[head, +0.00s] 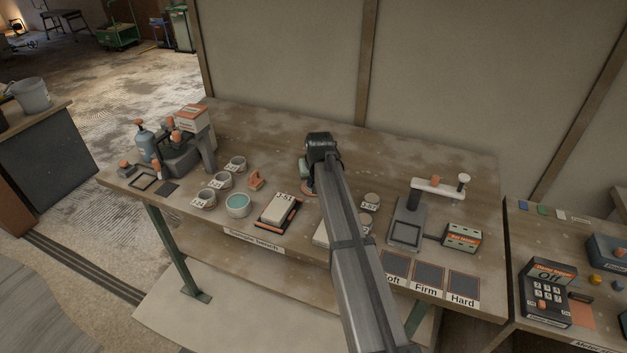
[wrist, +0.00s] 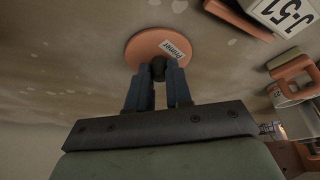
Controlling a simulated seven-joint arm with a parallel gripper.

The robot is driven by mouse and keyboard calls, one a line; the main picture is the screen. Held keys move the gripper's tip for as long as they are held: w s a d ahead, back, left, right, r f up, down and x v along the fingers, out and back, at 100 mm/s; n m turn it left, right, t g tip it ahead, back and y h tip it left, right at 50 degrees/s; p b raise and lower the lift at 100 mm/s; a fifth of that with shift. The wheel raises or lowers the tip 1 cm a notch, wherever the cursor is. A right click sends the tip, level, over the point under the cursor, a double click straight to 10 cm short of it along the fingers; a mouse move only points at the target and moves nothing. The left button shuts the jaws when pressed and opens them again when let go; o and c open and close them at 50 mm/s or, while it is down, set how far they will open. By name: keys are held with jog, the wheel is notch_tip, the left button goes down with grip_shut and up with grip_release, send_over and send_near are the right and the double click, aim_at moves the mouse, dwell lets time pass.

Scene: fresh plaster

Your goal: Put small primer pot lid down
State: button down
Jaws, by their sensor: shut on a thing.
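The small primer pot lid (wrist: 143,50) is a flat orange disc with a white "Primer" label and a dark knob. In the wrist view my gripper (wrist: 158,74) is shut on that knob, with one finger on each side. Bare bench top shows around the lid; I cannot tell whether the lid touches it. In the head view my gripper (head: 308,182) is over the middle of the bench (head: 270,125), and the arm hides most of the lid. An open pot with teal contents (head: 238,202) stands to the left near the front edge.
Several small grey cups (head: 222,180) and an orange-handled tool (head: 257,180) stand left of my gripper. A board labelled J-51 (head: 281,208) lies in front. The bench behind my gripper is mostly clear.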

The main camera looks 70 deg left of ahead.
jog(key=shift+f, duration=0.15)
jog(key=c, duration=1)
grip_release()
jog(key=shift+c, duration=0.2)
jog(key=v, duration=1.2)
jog(key=shift+a, duration=0.1)
